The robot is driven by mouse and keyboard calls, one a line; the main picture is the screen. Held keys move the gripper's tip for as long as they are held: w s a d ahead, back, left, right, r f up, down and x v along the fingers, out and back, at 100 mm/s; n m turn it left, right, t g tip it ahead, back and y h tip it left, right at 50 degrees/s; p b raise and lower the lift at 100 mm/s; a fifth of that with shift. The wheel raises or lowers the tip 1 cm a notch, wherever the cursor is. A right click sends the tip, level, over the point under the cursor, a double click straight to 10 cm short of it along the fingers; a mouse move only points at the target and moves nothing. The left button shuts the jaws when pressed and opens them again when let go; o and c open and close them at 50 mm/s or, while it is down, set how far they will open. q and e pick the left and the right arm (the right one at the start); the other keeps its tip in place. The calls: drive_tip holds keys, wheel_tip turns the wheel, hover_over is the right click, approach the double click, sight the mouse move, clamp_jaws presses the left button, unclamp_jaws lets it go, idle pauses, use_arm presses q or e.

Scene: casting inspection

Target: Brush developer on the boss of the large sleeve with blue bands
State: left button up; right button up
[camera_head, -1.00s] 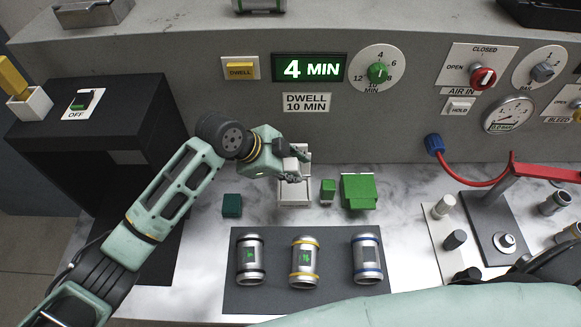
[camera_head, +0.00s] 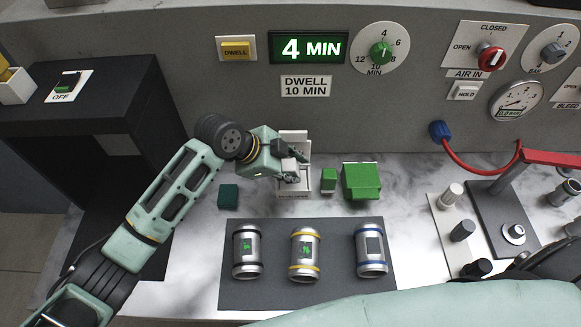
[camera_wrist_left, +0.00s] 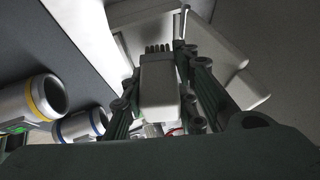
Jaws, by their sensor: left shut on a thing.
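The sleeve with blue bands (camera_head: 370,251) lies at the right of the row on the dark mat (camera_head: 330,296). A dark square patch shows on its upper face. It also shows in the left wrist view (camera_wrist_left: 80,126). My left gripper (camera_head: 294,160) is at the white holder (camera_head: 294,190) behind the mat. In the left wrist view the gripper (camera_wrist_left: 160,95) is shut on a pale block-shaped brush (camera_wrist_left: 160,88) with dark bristles. Whether the brush still touches the holder cannot be told. My right gripper is not in view.
A sleeve with black bands (camera_head: 247,252) and one with yellow bands (camera_head: 304,254) lie left of the blue-banded one, both with green patches. Green blocks (camera_head: 361,181) stand right of the holder, a dark green one (camera_head: 228,196) left. A red arm fixture (camera_head: 550,158) stands right.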

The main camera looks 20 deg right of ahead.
sight(291, 160)
use_arm(q)
drive_tip(key=shift+f+b, duration=0.3)
drive_tip(key=shift+f, duration=0.2)
idle(0.6)
drive_tip(key=shift+f, duration=0.1)
idle(1.0)
wheel_tip(291, 160, up, 7)
drive_tip(key=p, duration=0.6)
idle(0.4)
drive_tip(key=shift+s, duration=0.1)
idle(0.5)
